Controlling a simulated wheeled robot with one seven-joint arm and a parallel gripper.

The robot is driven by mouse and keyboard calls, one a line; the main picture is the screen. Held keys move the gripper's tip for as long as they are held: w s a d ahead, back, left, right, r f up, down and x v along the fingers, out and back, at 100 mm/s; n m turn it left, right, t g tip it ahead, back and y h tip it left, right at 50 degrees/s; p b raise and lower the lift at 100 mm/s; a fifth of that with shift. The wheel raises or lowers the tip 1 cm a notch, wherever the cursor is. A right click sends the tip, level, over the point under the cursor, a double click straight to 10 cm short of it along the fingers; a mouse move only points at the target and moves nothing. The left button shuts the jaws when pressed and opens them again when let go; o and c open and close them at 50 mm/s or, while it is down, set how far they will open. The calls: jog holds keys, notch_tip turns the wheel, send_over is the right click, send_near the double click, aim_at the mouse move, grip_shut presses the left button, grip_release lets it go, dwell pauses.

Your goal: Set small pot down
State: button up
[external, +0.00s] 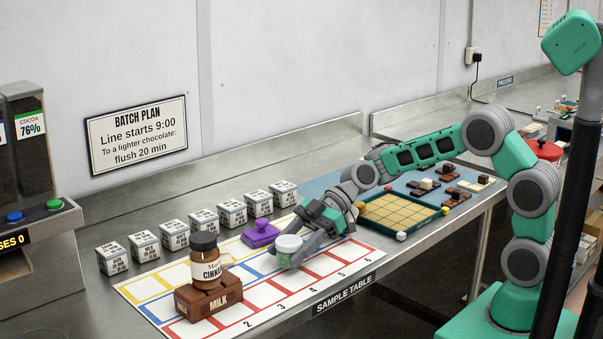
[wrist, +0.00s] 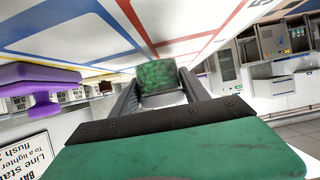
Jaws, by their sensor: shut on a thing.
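The small pot has a whitish lid and a green marbled side (external: 289,243). My gripper (external: 284,257) is shut on it and holds it low over the grid mat (external: 345,247), near the mat's middle. I cannot tell whether the pot touches the mat. In the wrist view the small pot (wrist: 157,73) sits between the two fingers of my gripper (wrist: 160,92). That view is upside down, with the mat along the top.
A purple stamp-like object (external: 260,234) stands behind the pot. Several labelled cubes (external: 203,222) line the back. Numbered squares to the right are free.

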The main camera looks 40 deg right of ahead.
jog(key=shift+f, duration=0.6)
jog(key=shift+f, duration=0.1)
jog(key=shift+f, duration=0.15)
jog(key=o, duration=1.5)
jog(key=shift+c, duration=0.2)
jog(key=shift+d+r, duration=0.1)
jog(key=shift+r, duration=0.3)
jog(key=v, duration=1.1)
jog(key=shift+d, duration=0.4)
